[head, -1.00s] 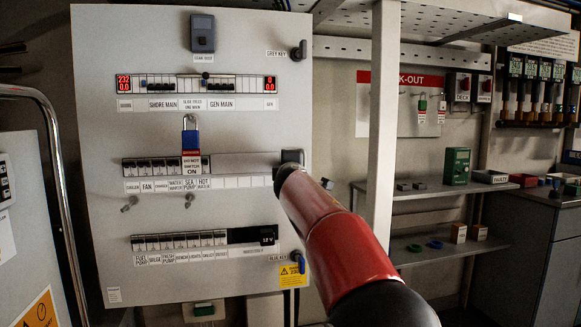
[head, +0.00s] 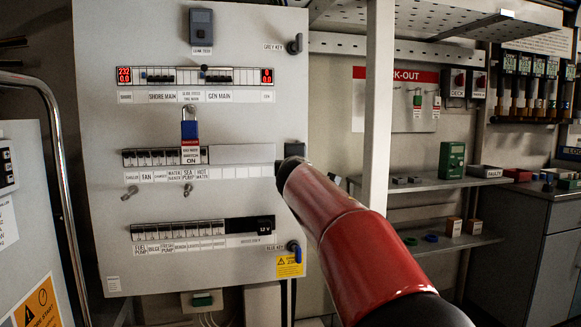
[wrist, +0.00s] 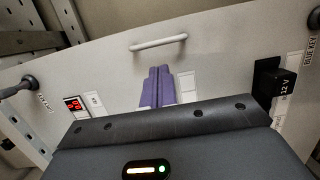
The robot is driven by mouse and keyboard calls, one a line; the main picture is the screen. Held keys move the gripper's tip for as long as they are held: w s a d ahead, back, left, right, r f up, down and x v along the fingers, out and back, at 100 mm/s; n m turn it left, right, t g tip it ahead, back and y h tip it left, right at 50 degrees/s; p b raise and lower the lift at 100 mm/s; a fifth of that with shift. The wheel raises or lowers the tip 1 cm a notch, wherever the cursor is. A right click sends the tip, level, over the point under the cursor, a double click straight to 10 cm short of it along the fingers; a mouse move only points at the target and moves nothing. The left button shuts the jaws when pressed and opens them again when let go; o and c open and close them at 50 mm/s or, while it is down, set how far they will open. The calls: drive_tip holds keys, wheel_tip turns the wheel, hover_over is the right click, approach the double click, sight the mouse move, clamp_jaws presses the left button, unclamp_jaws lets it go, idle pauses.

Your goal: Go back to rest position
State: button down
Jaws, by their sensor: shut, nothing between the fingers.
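My red arm reaches up from the lower right in the head view and ends at the right edge of the grey switch panel (head: 240,115). My gripper is not clearly visible there, hidden behind the arm's end. In the wrist view my gripper's purple fingers (wrist: 158,72) are together with nothing between them, in front of the pale panel face. I cannot tell the gap between fingertips and panel. A blue padlock (head: 189,128) hangs on the panel above a red-and-white tag.
The grey key switch (head: 294,45) and blue key switch (head: 294,250) sit on the panel's right edge. A white post (head: 378,100) stands just right of the panel, near my arm. Shelves (head: 440,183) with small boxes lie beyond. A metal rail (head: 50,120) stands at left.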

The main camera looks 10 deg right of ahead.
drive_tip(key=s+d+f+m+g, duration=0.2)
drive_tip(key=s+f+m, duration=0.15)
drive_tip(key=s, duration=0.45)
drive_tip(key=s+d+f+m+g+h+b, duration=0.1)
drive_tip(key=s+d+f+m+g, duration=0.15)
drive_tip(key=s+f, duration=0.35)
drive_tip(key=s+d+f+m+g, duration=0.1)
drive_tip(key=s+d+f+m, duration=0.2)
drive_tip(key=s, duration=0.6)
drive_tip(key=s+a+f+m+g+y, duration=0.1)
drive_tip(key=s+a+f+m+g, duration=0.1)
drive_tip(key=s+f, duration=0.8)
drive_tip(key=s+a+f+m+g+y, duration=0.2)
drive_tip(key=s+f+m+g, duration=0.2)
drive_tip(key=s+f, duration=0.7)
drive_tip(key=shift+s+a+m+g+y, duration=0.3)
drive_tip(key=shift+s+a+m+g, duration=0.1)
drive_tip(key=shift+s+m, duration=0.4)
drive_tip(key=c, duration=2.1)
unclamp_jaws()
drive_tip(key=shift+r, duration=0.1)
